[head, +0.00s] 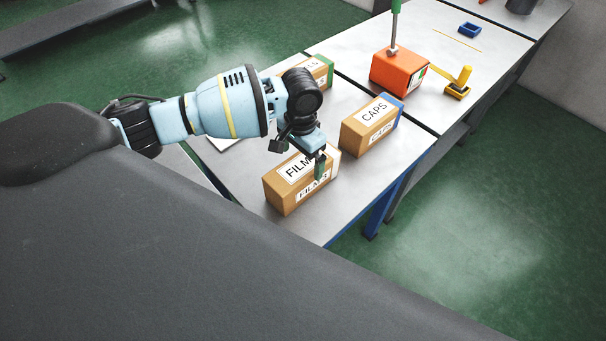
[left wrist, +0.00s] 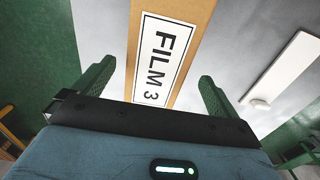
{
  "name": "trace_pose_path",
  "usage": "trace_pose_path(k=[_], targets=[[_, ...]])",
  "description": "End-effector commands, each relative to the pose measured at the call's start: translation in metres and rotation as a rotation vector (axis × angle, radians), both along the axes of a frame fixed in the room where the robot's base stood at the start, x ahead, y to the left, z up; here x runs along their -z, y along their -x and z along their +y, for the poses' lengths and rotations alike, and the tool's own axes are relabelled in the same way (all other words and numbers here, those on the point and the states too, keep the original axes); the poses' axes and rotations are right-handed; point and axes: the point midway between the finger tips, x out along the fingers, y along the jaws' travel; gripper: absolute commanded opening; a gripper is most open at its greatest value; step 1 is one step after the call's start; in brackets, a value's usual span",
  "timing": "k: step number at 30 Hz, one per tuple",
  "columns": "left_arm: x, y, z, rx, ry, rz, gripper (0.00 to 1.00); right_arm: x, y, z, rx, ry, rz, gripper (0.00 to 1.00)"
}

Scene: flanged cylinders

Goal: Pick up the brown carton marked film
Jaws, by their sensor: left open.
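The brown carton marked film (head: 280,193) stands on the near part of the light table (head: 325,225). Its white labels face up and toward the front right. In the left wrist view the carton's top (left wrist: 185,20) with the label "FILM 3" lies between my two green fingers. My left gripper (head: 311,163) is over the carton, open, with a finger on each side of it. In the left wrist view the left gripper (left wrist: 153,84) shows gaps between the fingers and the carton. My right gripper is not in view.
A carton marked caps (head: 368,125) stands to the right of the film carton. Another carton with a green end (head: 322,72) is behind my arm. An orange block (head: 397,72) and a yellow part (head: 459,84) stand farther back. A white flat piece (left wrist: 285,67) lies beside the carton.

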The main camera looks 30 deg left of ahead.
Motion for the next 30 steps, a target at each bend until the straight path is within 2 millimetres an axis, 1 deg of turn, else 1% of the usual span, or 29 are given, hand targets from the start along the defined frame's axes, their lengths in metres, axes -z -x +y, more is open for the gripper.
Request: trace_pose_path(k=[1, 3, 7, 10, 17, 30], targets=[[0.010, 0.000, -0.002, 0.000, 0.000, 0.004, 0.98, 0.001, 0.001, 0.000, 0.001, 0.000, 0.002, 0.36], [0.020, 0.000, -0.004, -0.001, -0.001, 0.004, 0.98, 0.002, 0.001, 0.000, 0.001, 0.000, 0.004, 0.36], [0.035, 0.000, -0.004, -0.001, -0.001, 0.003, 0.98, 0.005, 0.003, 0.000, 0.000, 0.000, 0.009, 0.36], [0.040, 0.000, -0.004, -0.001, -0.001, 0.002, 0.98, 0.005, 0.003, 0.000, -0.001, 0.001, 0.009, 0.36], [0.040, 0.000, -0.004, 0.000, 0.000, 0.000, 0.98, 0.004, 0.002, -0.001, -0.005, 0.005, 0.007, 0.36], [0.040, 0.000, -0.004, -0.001, 0.000, 0.001, 0.41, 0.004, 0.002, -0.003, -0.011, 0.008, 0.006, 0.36]])
